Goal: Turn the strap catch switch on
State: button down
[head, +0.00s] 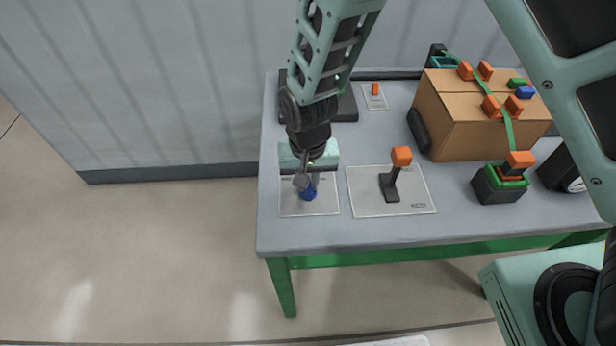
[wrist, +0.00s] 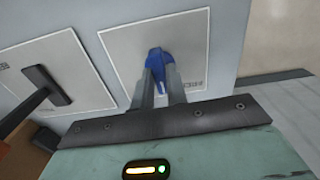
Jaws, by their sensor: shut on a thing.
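A blue knob (head: 308,192) stands on a white plate (head: 322,208) at the left front of the table. My gripper (head: 305,180) comes down on it from above. In the wrist view the blue knob (wrist: 155,62) is between the two fingertips (wrist: 160,82) of my gripper, and the fingers are shut on it. The fingers hide part of the knob. The plate (wrist: 190,35) carries small print that I cannot read, so I cannot tell from a label which control is the strap catch switch.
An orange-tipped lever (head: 402,158) stands on the plate to the right. A small orange switch (head: 375,90) is at the back. A cardboard box (head: 465,140) with a green strap and orange clips stands further right, near a green-and-black block with an orange top (head: 500,185).

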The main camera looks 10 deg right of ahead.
jog(key=m+p, duration=0.1)
jog(key=m, duration=0.3)
jog(key=shift+r+m+p, duration=0.15)
jog(key=shift+m+p, duration=0.15)
jog(key=shift+p, duration=0.05)
jog(key=m+p, duration=0.2)
jog(key=m, duration=0.2)
jog(key=shift+w+m, duration=0.1)
jog(key=shift+m, duration=0.2)
jog(key=c, duration=1.4)
grip_release()
notch_tip(320, 180, up, 17)
jog(key=b, duration=0.1)
jog(key=shift+r, duration=0.1)
